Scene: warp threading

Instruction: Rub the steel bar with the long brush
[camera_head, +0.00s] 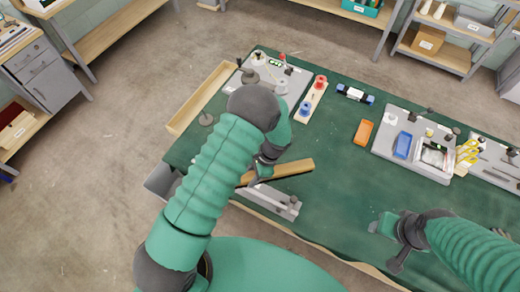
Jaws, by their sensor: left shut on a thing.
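The long brush (291,169) has a brown wooden back and lies slantwise near the front left of the green table. My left gripper (259,174) is shut on it, and the gripper and forearm hide its left part. Its bristles do not show. The steel bar (268,200) appears as a long grey piece at the table's front edge, just below the brush in the picture. I cannot tell whether the brush touches it. My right gripper (387,243) is over the front right of the table, away from both; its fingers are unclear.
A wooden tray (196,101) lies along the table's left edge. Wooden strip with red and blue spools (312,101), an orange block (363,132) and a grey board with a blue tray (402,145) stand farther back. The middle of the green table (335,190) is clear.

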